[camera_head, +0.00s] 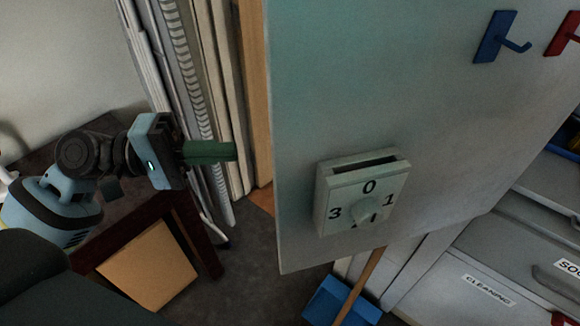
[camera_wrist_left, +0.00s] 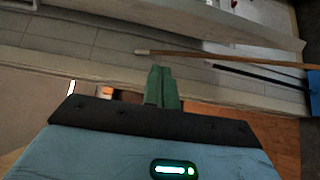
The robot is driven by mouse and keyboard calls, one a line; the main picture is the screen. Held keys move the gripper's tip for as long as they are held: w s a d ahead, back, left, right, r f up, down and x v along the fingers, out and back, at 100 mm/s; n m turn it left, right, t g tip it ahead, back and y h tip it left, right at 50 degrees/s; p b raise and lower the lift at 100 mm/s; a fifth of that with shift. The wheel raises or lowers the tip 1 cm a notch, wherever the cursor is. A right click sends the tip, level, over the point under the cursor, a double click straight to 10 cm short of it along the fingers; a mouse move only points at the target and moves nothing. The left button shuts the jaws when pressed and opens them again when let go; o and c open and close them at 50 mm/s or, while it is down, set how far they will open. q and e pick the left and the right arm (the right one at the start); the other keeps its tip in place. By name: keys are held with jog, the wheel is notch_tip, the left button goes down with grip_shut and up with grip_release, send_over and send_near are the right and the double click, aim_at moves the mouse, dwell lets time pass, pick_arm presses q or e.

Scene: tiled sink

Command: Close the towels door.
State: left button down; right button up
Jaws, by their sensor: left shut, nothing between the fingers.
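A large pale grey-green door panel (camera_head: 430,110) stands open across the middle and right of the head view. No towels label can be read on it. A box with a numbered dial (camera_head: 362,192) is fixed to its face. My left gripper (camera_head: 234,151) is to the left of the panel's near edge, with a gap visible between them in the picture. Its green fingers are together and empty, pointing right. They also show in the left wrist view (camera_wrist_left: 161,72). My right gripper is not in view.
A blue hook (camera_head: 495,38) and a red hook (camera_head: 568,36) sit high on the panel. Below it are a wooden stick (camera_head: 360,285) and a blue dustpan-like piece (camera_head: 325,300). Grey drawers (camera_head: 480,285), one labelled CLEANING, stand at right. A dark table (camera_head: 150,215) is under my left arm.

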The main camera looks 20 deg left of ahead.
aim_at(291, 172)
pick_arm(q)
jog(key=d+p, duration=0.3)
jog(key=d, duration=0.8)
jog(key=shift+p, duration=0.4)
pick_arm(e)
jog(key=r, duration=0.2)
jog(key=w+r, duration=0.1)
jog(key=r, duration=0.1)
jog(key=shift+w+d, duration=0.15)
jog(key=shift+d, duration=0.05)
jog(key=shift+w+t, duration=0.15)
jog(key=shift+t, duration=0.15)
